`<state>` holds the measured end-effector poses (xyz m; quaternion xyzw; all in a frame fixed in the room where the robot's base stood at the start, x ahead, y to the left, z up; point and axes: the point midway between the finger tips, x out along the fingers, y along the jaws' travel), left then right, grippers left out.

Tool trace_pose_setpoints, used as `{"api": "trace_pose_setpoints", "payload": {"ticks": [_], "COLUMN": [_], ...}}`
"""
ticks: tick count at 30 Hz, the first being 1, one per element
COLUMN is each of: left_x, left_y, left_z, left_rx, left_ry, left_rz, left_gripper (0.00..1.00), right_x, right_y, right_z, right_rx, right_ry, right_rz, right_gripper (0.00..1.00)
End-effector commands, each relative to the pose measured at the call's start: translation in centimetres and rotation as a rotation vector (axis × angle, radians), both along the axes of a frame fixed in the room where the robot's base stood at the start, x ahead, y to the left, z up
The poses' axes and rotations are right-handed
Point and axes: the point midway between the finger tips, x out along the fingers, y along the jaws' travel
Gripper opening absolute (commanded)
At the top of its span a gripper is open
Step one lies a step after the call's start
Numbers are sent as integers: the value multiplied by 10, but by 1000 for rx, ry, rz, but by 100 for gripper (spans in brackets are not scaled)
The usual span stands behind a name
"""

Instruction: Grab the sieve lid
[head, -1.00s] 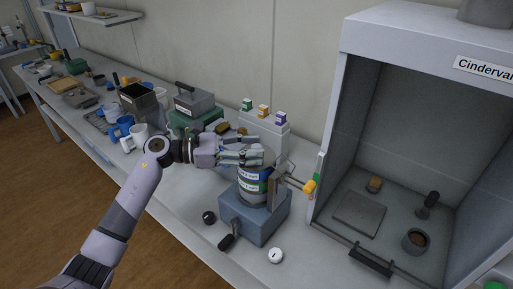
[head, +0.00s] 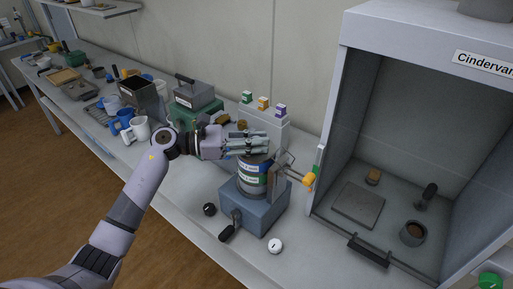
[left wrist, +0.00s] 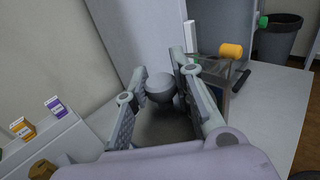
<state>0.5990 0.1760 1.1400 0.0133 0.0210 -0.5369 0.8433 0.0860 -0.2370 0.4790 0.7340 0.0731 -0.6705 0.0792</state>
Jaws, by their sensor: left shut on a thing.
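The sieve stack (head: 252,178), with banded labels, stands upright on a blue-grey shaker base (head: 262,214) on the bench. My left gripper (head: 252,144) is directly over the top of the stack, its fingers reaching in from the left. In the left wrist view my left gripper (left wrist: 166,92) is closed around the round grey knob of the sieve lid (left wrist: 161,87). The fingers hide much of the lid in the head view. I cannot tell whether the lid is clear of the stack. My right gripper is not in view.
A metal clamp arm with a yellow knob (head: 309,179) stands close right of the stack. The bottle rack (head: 264,122) is behind. The fume hood (head: 332,160) is at right. Mugs (head: 137,130) and boxes crowd the bench at left.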

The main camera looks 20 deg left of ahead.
Motion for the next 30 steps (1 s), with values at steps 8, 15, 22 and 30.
{"api": "trace_pose_setpoints", "payload": {"ticks": [8,15,22,30], "left_x": [0,0,0,0], "left_y": [0,0,0,1], "left_z": [0,0,5,45], "left_rx": [1,0,1,4], "left_ry": [0,0,-2,-8], "left_rz": [0,0,0,0], "left_gripper": [0,0,0,0], "right_x": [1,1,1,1], "right_y": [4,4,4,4], "right_z": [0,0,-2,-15], "right_rx": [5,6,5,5], "right_ry": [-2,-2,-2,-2], "right_rz": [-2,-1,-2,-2], "right_gripper": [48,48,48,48]}}
